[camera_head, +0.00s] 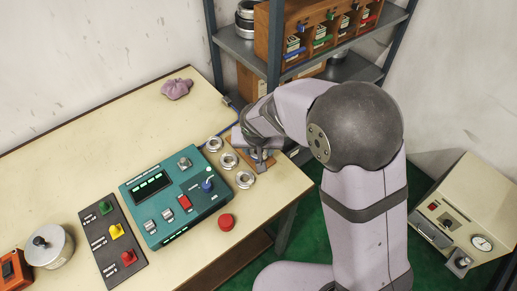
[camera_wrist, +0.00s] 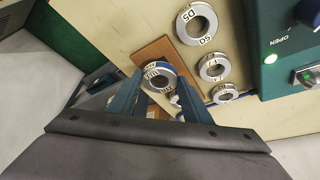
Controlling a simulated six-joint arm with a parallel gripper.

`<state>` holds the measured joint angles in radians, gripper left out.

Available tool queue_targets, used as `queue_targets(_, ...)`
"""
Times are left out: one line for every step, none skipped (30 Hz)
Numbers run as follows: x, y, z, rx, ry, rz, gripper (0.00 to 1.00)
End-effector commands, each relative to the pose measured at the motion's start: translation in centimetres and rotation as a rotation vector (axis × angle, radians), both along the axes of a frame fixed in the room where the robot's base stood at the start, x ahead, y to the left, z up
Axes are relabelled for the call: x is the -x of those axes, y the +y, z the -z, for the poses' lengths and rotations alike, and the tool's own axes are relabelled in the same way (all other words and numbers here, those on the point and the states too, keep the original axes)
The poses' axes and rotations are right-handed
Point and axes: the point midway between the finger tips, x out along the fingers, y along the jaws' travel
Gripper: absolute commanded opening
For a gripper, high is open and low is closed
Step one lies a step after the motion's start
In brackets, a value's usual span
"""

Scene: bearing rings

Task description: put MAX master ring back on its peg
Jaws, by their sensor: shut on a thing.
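My gripper (camera_wrist: 160,88) points down over a small wooden board (camera_wrist: 150,50) at the table's right end. Its two blue fingers are shut on a steel ring, taken as the MAX master ring (camera_wrist: 165,82); its lettering is too small to read surely. The ring is at the fingertips, over or on the board; I cannot tell whether it is around a peg. Another shiny round part (camera_wrist: 175,100) shows partly behind the fingers. In the head view my gripper (camera_head: 260,157) and the board (camera_head: 277,154) are largely covered by my wrist. The peg is hidden.
Several loose marked rings (camera_head: 228,160) lie in a row between the board and the teal control box (camera_head: 172,198). A red button (camera_head: 226,221) is near the front edge. A shelf rack (camera_head: 330,50) stands behind. A purple cloth (camera_head: 176,89) lies at the back; the table's back left is clear.

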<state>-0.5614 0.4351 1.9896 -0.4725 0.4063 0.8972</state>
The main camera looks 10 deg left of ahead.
Motion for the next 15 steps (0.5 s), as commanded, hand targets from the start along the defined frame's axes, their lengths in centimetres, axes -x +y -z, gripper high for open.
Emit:
queue_targets(-0.05,0.03,-0.03,-0.001,-0.002,0.0,0.1)
queue_targets(-0.05,0.03,-0.01,-0.001,-0.002,0.0,0.1)
queue_targets(-0.04,0.03,0.03,-0.001,-0.002,0.0,0.1)
queue_targets(-0.04,0.03,0.08,-0.001,-0.002,0.0,0.1)
queue_targets(-0.05,0.03,0.12,-0.001,-0.002,0.0,0.1)
queue_targets(-0.04,0.03,0.18,-0.001,-0.002,0.0,0.1)
queue_targets(-0.04,0.03,0.23,-0.001,-0.002,0.0,0.1)
queue_targets(-0.04,0.03,0.28,-0.001,-0.002,0.0,0.1)
queue_targets(-0.04,0.03,0.34,-0.001,-0.002,0.0,0.1)
queue_targets(-0.04,0.03,0.39,-0.001,-0.002,0.0,0.1)
queue_targets(-0.04,0.03,0.44,-0.001,-0.002,0.0,0.1)
queue_targets(-0.04,0.03,0.5,-0.001,-0.002,0.0,0.1)
queue_targets(-0.04,0.03,0.55,-0.001,-0.002,0.0,0.1)
queue_targets(-0.04,0.03,0.6,-0.001,-0.002,0.0,0.1)
queue_targets(-0.04,0.02,0.65,-0.001,-0.002,0.0,0.1)
